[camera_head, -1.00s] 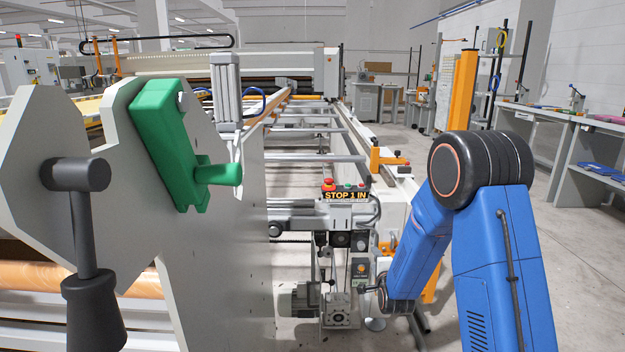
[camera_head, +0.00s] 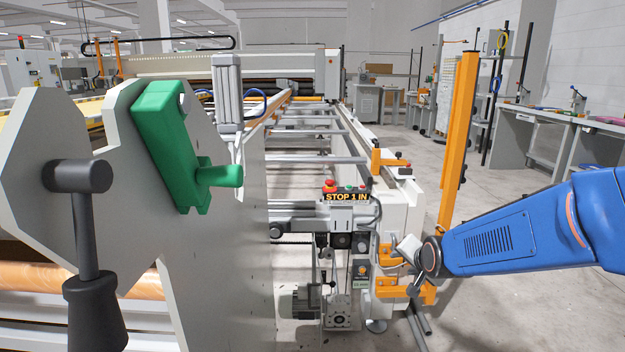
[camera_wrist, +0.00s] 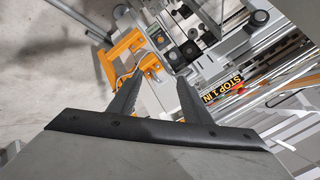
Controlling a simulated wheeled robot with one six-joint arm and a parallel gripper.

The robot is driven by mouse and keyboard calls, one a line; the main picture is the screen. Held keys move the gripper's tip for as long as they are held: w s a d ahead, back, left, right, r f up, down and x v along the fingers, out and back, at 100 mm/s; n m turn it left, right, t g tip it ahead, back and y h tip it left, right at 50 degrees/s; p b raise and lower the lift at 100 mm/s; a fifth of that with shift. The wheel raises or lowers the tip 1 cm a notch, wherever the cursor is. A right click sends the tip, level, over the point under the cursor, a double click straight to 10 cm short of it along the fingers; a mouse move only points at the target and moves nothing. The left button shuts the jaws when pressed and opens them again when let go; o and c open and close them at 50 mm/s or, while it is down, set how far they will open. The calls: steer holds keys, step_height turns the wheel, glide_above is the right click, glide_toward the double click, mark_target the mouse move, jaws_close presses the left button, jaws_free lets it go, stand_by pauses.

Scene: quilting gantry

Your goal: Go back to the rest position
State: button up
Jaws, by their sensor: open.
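My gripper (camera_wrist: 153,73) shows in the wrist view with its two dark fingers apart and nothing between them. Beyond the fingers are the machine's orange bracket (camera_wrist: 128,58) and the concrete floor. In the head view my blue arm comes in from the right edge, nearly level, and its wrist end is beside the orange brackets at the machine's near right corner. The fingers are hard to make out there. The STOP 1 IN sign (camera_head: 347,197) is left of my wrist, and shows upside down in the wrist view (camera_wrist: 222,88).
A grey end plate (camera_head: 215,270) with a green block and lever (camera_head: 168,145) and a black handle (camera_head: 92,300) fills the left. A red button (camera_head: 330,186) sits above the sign. An orange post (camera_head: 460,130) stands behind my arm.

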steer(key=s+d+r+n+g, duration=0.1)
steer(key=s+n, duration=0.3)
steer(key=s, duration=1.3)
steer(key=s+d+r+n+g, duration=0.2)
steer(key=s+n+g, duration=0.2)
steer(key=s, duration=1.3)
steer(key=shift+r+n+h, duration=0.25)
steer(key=shift+n+h, duration=0.05)
steer(key=shift+n, duration=0.1)
steer(key=shift+w, duration=0.15)
